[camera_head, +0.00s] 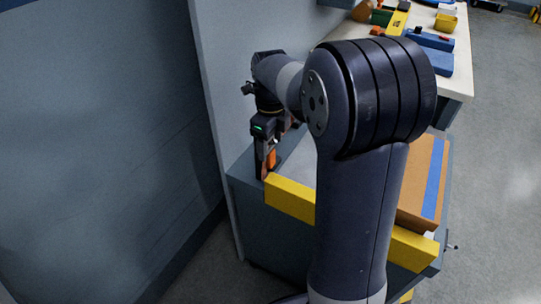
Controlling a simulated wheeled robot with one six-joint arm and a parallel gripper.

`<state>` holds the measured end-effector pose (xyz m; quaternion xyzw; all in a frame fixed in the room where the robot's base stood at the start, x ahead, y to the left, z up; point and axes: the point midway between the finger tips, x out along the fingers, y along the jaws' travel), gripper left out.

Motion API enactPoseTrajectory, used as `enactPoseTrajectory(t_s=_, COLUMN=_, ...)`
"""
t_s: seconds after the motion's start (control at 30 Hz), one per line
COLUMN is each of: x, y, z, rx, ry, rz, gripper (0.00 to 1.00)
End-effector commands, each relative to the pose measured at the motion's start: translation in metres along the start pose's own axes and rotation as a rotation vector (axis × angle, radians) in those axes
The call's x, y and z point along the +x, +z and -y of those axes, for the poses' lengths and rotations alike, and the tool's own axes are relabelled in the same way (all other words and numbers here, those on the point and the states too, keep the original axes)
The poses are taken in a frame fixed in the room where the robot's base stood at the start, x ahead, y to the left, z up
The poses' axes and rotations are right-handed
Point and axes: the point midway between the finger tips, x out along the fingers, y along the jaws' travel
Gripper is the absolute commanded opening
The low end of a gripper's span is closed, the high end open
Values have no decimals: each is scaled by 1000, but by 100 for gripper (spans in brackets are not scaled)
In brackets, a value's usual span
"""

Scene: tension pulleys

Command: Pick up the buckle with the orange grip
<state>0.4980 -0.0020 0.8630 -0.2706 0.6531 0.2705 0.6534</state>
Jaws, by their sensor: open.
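An orange part (271,159), which looks like the grip of the buckle, shows right at my gripper (265,171), near the left end of the yellow bar. My gripper points down with its dark fingers open, close beside or around the orange part; I cannot tell which, or whether they touch it. The rest of the buckle is hidden by the fingers or too small to make out.
A yellow bar (290,198) runs along the near edge of a grey cabinet (262,228). My arm hides its middle. A brown panel with a blue stripe (433,178) is at right. A grey wall (222,100) stands close left. A workbench (461,62) with several items is behind.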

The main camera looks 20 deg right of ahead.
Motion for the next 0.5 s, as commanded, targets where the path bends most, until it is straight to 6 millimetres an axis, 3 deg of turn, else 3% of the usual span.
enactPoseTrajectory(t_s=0.07, x=0, y=0, z=0, rx=0, ry=0, rz=0, gripper=65)
enactPoseTrajectory(t_s=0.5, x=-1, y=0, z=0, rx=0, ry=0, rz=0, gripper=29)
